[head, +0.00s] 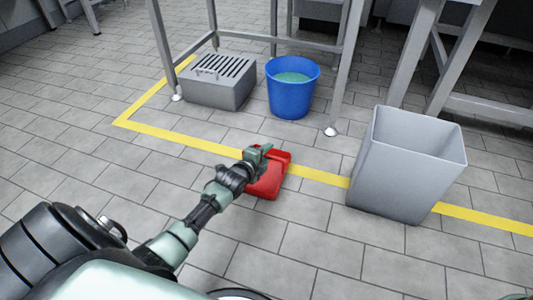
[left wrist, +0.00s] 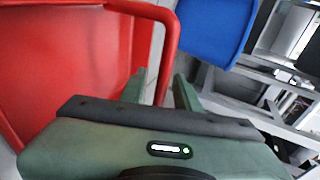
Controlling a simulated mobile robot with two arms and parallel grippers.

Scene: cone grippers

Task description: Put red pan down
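The red pan (head: 268,182) is in the middle of the head view, at the end of my left arm, over the tiled floor near the yellow line. My left gripper (head: 262,152) is at its upper edge. In the left wrist view the pan (left wrist: 65,60) fills the left side, and its bar-like handle passes between the two fingers of the left gripper (left wrist: 160,90), which are shut on it. I cannot tell for sure whether the pan's underside touches the floor. My right gripper is not in view.
A grey open bin (head: 400,175) stands to the right on the yellow line. A blue bucket (head: 292,95) and a grey slotted box (head: 215,85) stand behind, by metal table legs (head: 345,70). The floor left of the pan (head: 90,170) is clear.

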